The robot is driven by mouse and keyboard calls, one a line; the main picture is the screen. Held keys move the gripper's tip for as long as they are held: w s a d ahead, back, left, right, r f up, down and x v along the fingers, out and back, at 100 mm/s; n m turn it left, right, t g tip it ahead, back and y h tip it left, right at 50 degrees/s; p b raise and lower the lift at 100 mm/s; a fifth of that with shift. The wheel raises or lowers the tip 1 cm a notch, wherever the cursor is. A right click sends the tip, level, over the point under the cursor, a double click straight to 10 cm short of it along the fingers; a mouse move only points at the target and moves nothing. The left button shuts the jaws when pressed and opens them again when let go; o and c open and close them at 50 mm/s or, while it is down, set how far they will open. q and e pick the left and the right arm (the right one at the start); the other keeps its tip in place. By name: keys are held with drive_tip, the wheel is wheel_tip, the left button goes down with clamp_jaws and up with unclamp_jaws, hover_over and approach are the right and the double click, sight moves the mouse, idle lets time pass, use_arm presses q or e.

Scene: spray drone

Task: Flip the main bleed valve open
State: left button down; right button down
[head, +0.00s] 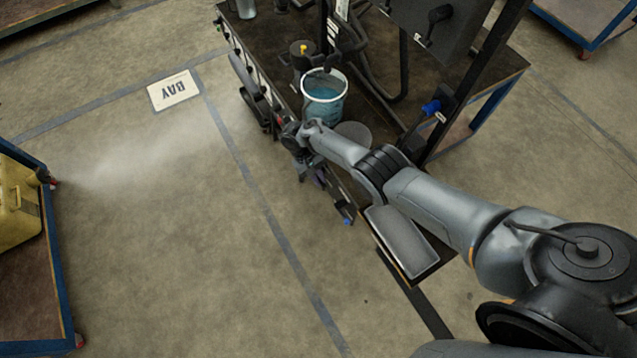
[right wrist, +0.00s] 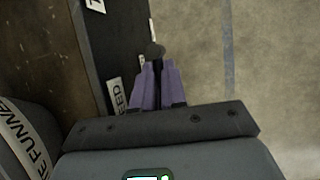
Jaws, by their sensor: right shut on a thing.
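My right gripper (head: 320,178) is at the front edge of the dark cart, reaching down beside it. In the right wrist view its purple fingers (right wrist: 159,84) are closed together on a thin dark lever, the bleed valve (right wrist: 156,49), whose rounded end shows just past the fingertips. Most of the lever is hidden between the fingers. A white label (right wrist: 117,97) ending in "EED" is on the dark panel just left of the fingers. In the head view the valve itself is too small and covered to make out. My left gripper is not in view.
The cart top (head: 268,48) holds a bucket of blue liquid (head: 324,95), hoses and a dark upright panel. A white funnel label (right wrist: 25,137) shows in the wrist view. Floor between is clear.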

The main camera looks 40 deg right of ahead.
idle(0.3)
drive_tip(key=c, duration=1.2)
unclamp_jaws()
drive_tip(key=shift+s, duration=0.1)
drive_tip(key=shift+r, duration=0.1)
drive_tip(key=p+v, duration=0.2)
drive_tip(key=v, duration=0.8)
drive_tip(key=shift+w+r, duration=0.3)
drive_tip(key=shift+f, duration=0.1)
